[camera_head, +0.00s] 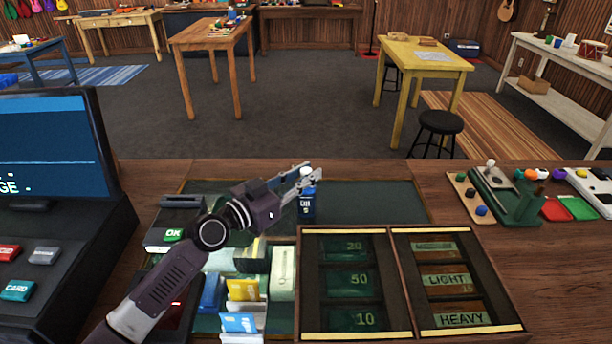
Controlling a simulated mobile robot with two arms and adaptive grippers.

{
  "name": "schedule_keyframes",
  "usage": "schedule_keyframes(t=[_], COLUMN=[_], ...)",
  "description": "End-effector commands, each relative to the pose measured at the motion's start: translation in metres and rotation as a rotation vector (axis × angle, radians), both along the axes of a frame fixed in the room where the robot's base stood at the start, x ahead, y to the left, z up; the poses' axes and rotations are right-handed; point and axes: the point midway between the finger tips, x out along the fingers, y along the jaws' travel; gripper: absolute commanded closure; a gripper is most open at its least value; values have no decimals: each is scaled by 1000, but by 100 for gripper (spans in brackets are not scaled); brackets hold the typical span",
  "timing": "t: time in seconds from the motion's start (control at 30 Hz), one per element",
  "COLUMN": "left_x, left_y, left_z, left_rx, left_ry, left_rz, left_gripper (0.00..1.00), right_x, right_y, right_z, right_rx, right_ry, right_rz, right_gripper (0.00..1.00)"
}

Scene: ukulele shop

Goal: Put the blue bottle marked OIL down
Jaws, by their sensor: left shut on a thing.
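The blue bottle (307,209) with white lettering and a pale cap is upright at the middle of the counter. My left gripper (304,178) comes in from the left and is shut on the bottle near its top. Its fingers hide part of the cap and neck. The bottle's base shows just behind the wooden tray, over the dark green mat (372,203). I cannot tell whether the base touches the mat. My right gripper is out of view.
The wooden tray (384,285) has compartments marked 20, 50, 10, LIGHT and HEAVY. A card terminal (172,232) and card holders (242,290) stand left. A register screen (48,150) stands far left. Green mat is clear right of the bottle; tools (515,205) lie beyond.

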Motion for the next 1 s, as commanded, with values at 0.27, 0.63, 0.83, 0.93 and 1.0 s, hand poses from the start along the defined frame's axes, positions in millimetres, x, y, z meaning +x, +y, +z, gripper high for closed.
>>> schedule_keyframes(t=[0.27, 0.63, 0.83, 0.93, 1.0], left_x=[0, 0, 0, -3, -10], left_y=[0, 0, 0, 4, 12], left_z=[0, -1, 1, 0, -1], left_rx=[-1, 1, 1, 1, 4], left_ry=[-3, -1, -1, 0, -2], left_rz=[0, 0, 0, 1, 2], left_gripper=[100, 64, 64, 64, 64], right_x=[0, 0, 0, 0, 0], right_y=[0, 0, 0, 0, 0], right_z=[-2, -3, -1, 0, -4], right_rx=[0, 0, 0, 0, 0], right_ry=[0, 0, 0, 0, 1], right_rz=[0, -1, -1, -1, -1], right_gripper=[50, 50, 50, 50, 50])
